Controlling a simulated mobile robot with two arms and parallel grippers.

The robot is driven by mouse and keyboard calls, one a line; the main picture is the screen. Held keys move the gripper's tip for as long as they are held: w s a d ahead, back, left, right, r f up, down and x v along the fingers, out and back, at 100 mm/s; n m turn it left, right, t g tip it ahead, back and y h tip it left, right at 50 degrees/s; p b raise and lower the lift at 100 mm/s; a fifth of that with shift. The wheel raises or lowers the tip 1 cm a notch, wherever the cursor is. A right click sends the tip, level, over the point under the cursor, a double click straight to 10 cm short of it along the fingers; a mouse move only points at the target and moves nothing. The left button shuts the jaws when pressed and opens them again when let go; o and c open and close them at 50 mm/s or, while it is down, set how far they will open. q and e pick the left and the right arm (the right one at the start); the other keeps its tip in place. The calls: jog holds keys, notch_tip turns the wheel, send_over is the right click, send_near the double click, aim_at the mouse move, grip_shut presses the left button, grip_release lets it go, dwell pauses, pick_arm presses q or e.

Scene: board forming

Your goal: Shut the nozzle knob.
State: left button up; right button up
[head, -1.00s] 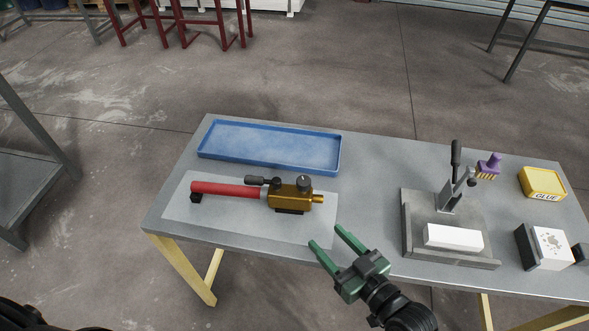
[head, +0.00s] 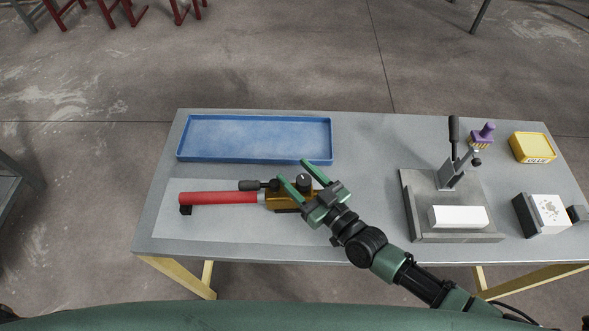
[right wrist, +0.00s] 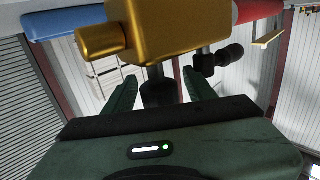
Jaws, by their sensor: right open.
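The nozzle has a brass body (head: 284,200) and a red tube (head: 222,198), and lies on a pale mat on the table. A dark round knob (head: 304,183) stands on top of the brass body; a black lever handle (head: 250,185) sits left of it. My right gripper (head: 304,172) is open over the brass body, with the knob between its green fingers. In the right wrist view the dark knob (right wrist: 160,92) shows between the two spread fingers, below the brass body (right wrist: 180,30). I cannot tell whether the fingers touch it. My left gripper is not in view.
A blue tray (head: 255,161) lies behind the nozzle. To the right stand a grey press (head: 410,205) with a white block (head: 458,217), a purple-handled brush (head: 483,134), a yellow glue box (head: 532,147) and a white-faced block (head: 548,212).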

jog(key=shift+w+a, duration=0.2)
jog(key=shift+a, duration=0.05)
jog(key=shift+s+d+r, duration=0.1)
jog(key=shift+d, duration=0.05)
grip_shut()
jog(key=shift+r+p, duration=0.1)
jog(key=shift+p, duration=0.25)
jog(key=m+t+h+p, duration=0.1)
jog(key=p, duration=0.1)
jog(key=m+t+h+p, duration=0.1)
jog(key=shift+w+r+h+p, duration=0.2)
jog(key=shift+h+p, duration=0.15)
jog(key=shift+h, duration=0.05)
jog(key=shift+w+d+f+m+t+h+p, duration=0.15)
jog(key=shift+m+t+h+p, duration=0.1)
jog(key=shift+m+h, duration=0.25)
jog(key=shift+s+d+r+m+t+h+p, duration=0.1)
jog(key=shift+m+t+h+p, duration=0.15)
jog(key=shift+m+h, duration=0.25)
jog(key=shift+w+d+f+m+t+h, duration=0.2)
jog(key=shift+m+t+h, duration=0.25)
jog(key=shift+h, duration=0.55)
